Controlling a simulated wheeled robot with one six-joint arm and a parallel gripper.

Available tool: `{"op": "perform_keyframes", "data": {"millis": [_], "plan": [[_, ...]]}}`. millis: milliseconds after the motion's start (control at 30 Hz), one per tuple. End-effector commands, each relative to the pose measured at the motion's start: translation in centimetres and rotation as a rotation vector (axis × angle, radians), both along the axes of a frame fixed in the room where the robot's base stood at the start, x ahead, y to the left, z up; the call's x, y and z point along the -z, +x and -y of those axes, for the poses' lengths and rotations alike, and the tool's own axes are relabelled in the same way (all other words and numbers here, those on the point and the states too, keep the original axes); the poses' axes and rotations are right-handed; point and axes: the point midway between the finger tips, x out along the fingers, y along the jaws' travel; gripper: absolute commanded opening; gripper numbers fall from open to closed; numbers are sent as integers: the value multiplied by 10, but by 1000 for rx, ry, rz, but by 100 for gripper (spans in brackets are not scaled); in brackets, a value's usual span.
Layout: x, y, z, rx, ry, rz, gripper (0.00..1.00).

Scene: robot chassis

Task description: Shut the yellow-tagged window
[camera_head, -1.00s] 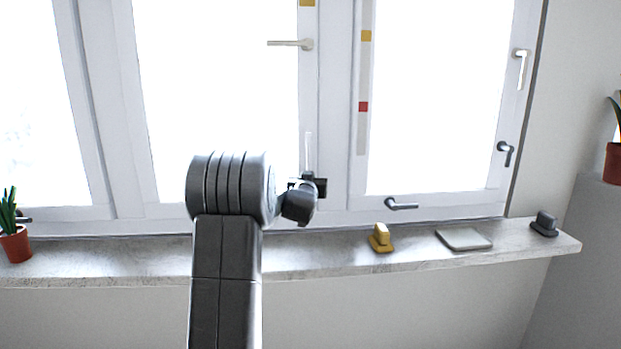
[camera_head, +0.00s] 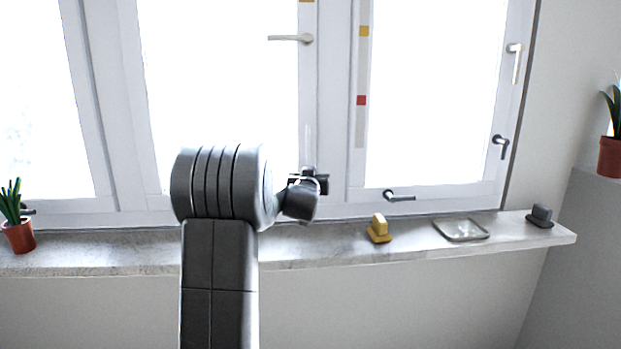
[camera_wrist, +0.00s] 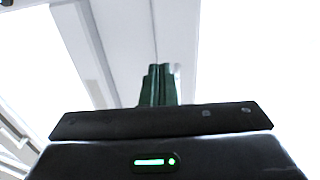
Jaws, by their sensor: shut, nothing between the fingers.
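A yellow tag (camera_head: 306,2) shows at the top edge on the right stile of the middle window (camera_head: 308,75). That window's pale handle (camera_head: 290,38) lies horizontal, pointing left. I cannot tell whether the sash stands ajar. Another yellow square (camera_head: 364,31) sits above a red square (camera_head: 361,100) on a pale strip at the right window's left side. My gripper (camera_head: 309,178) is in front of the lower right part of the middle window, well below the handle. In the wrist view its dark green fingers (camera_wrist: 159,84) are together and empty, pointing towards white frame members.
The right window (camera_head: 449,192) has a pale upright handle (camera_head: 516,62) and dark handles (camera_head: 501,146). On the sill (camera_head: 330,254) stand a yellow block (camera_head: 379,229), a shallow dish (camera_head: 461,229), a dark block (camera_head: 540,215) and a potted plant (camera_head: 19,235). Another plant (camera_head: 610,155) stands at right.

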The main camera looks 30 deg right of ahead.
Motion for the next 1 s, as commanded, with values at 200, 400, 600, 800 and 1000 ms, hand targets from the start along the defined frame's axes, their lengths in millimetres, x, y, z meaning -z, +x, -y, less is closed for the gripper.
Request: {"op": "perform_keyframes", "data": {"millis": [200,400,600,800,1000], "plan": [[5,-36,-13,1,3,-3,0],[4,-64,-24,0,4,-4,0],[4,-77,-29,0,5,-5,0],[5,-79,-29,0,6,-5,0],[4,-78,-29,0,5,-5,0]]}}
